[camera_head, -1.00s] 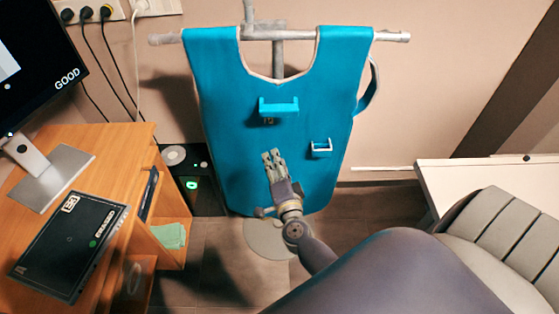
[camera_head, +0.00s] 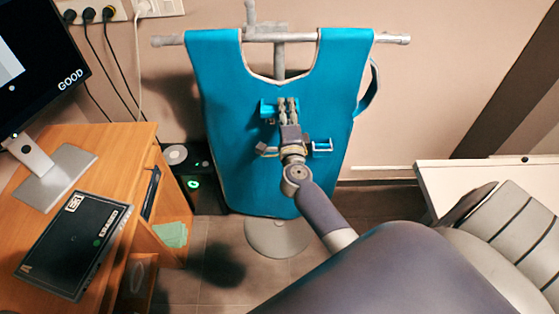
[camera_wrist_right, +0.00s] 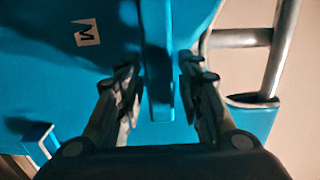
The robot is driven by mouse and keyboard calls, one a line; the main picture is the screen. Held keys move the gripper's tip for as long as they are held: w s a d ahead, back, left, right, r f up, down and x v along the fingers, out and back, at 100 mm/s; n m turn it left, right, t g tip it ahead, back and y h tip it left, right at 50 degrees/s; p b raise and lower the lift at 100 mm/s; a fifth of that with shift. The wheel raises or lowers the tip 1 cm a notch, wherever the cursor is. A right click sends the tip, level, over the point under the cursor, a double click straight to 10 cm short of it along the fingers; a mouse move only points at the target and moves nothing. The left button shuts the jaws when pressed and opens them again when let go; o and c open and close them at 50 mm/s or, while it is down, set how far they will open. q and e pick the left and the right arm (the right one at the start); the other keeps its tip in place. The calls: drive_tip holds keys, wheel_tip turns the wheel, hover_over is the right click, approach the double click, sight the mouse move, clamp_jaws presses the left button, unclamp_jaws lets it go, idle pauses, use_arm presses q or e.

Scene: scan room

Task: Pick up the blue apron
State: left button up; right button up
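The blue apron (camera_head: 235,150) hangs upright on a grey stand, its shoulders over the crossbar. A blue handle (camera_head: 268,108) sticks out from its chest, partly hidden behind my right gripper (camera_head: 288,102). The gripper is in front of the chest. In the right wrist view, my right gripper's fingers (camera_wrist_right: 160,80) are apart, with the blue handle bar (camera_wrist_right: 161,100) between them and a visible gap on each side. A second small handle (camera_head: 322,146) is to the right on the apron. My left gripper is not in view.
The stand's crossbar (camera_head: 394,39) sticks out past both shoulders, and its round base (camera_head: 277,240) is on the floor. A wooden desk (camera_head: 122,150) with a monitor (camera_head: 35,65) is at left. A white table (camera_head: 440,180) is at right. A black box (camera_head: 200,199) stands beside the apron.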

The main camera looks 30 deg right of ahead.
drive_tip(key=shift+x, duration=1.15)
drive_tip(key=shift+w+d, duration=0.1)
drive_tip(key=c, duration=0.8)
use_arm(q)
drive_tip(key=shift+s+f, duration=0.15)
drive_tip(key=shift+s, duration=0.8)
use_arm(e)
clamp_jaws()
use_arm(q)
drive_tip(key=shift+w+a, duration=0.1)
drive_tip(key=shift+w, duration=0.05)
use_arm(e)
drive_tip(key=shift+r, duration=0.25)
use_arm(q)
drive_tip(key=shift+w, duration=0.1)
use_arm(e)
drive_tip(key=shift+w+f, duration=0.1)
drive_tip(key=shift+w, duration=0.05)
